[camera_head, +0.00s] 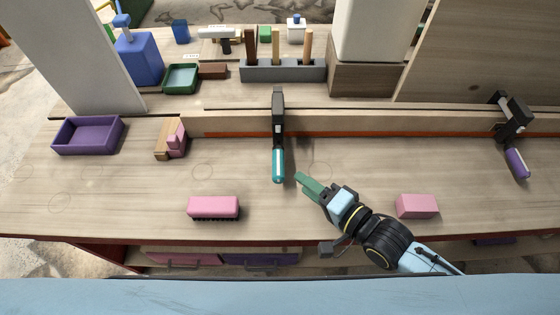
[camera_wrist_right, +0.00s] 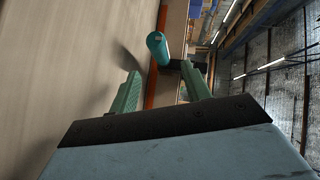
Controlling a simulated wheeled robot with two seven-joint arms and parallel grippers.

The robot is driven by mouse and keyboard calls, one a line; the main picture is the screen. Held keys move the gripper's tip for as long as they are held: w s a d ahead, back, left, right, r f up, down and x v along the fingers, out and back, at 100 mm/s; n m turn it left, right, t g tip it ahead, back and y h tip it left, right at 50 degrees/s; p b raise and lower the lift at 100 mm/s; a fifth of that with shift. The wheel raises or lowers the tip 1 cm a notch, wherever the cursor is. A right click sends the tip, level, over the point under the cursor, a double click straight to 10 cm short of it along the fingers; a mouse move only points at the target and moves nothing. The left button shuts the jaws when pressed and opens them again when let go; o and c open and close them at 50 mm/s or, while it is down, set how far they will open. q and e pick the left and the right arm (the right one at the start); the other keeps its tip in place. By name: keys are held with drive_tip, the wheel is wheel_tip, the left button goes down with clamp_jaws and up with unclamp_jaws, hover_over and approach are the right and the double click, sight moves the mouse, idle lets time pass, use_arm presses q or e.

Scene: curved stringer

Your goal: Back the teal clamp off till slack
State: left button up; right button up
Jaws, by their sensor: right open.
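The teal clamp has a black body (camera_head: 278,108) on the wooden strip at the back of the bench and a teal handle (camera_head: 278,165) that points toward the bench's front. My right gripper (camera_head: 304,183) is just to the right of the handle's front end, apart from it. In the right wrist view the teal handle (camera_wrist_right: 157,46) lies ahead, near the line between the two green fingers (camera_wrist_right: 162,85). The fingers are spread with nothing between them. Whether the clamp's jaw grips the strip tightly cannot be told. My left gripper is not in view.
A second clamp with a purple handle (camera_head: 517,163) sits at the right. A pink brush (camera_head: 213,208) and a pink block (camera_head: 416,206) lie near the front. A purple tray (camera_head: 88,135) and a wood-and-pink piece (camera_head: 171,139) are at left. The bench around the handle is clear.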

sight(281, 166)
drive_tip(key=x, duration=0.4)
drive_tip(key=shift+w+f, duration=0.1)
drive_tip(key=shift+w, duration=0.1)
drive_tip(key=x, duration=0.4)
drive_tip(key=shift+b, duration=0.4)
drive_tip(key=shift+w+a+f, duration=0.15)
drive_tip(key=shift+w+a, duration=0.3)
drive_tip(key=shift+w, duration=0.05)
drive_tip(key=shift+c, duration=0.5)
drive_tip(key=c, duration=0.9)
drive_tip(key=shift+p, duration=0.5)
drive_tip(key=n+h+p, duration=0.1)
drive_tip(key=h+p, duration=0.1)
drive_tip(key=p, duration=0.2)
drive_tip(key=n+g+h+p, duration=0.1)
drive_tip(key=p, duration=0.4)
drive_tip(key=shift+a+r+n+h, duration=0.1)
drive_tip(key=shift+r+n+h, duration=0.2)
drive_tip(key=shift+r+h, duration=0.1)
use_arm(q)
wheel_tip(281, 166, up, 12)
drive_tip(key=p, duration=0.2)
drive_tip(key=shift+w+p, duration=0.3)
use_arm(e)
drive_tip(key=shift+f+n+g+h, duration=0.3)
drive_tip(key=shift+n+g+h, duration=0.1)
drive_tip(key=shift+h, duration=0.3)
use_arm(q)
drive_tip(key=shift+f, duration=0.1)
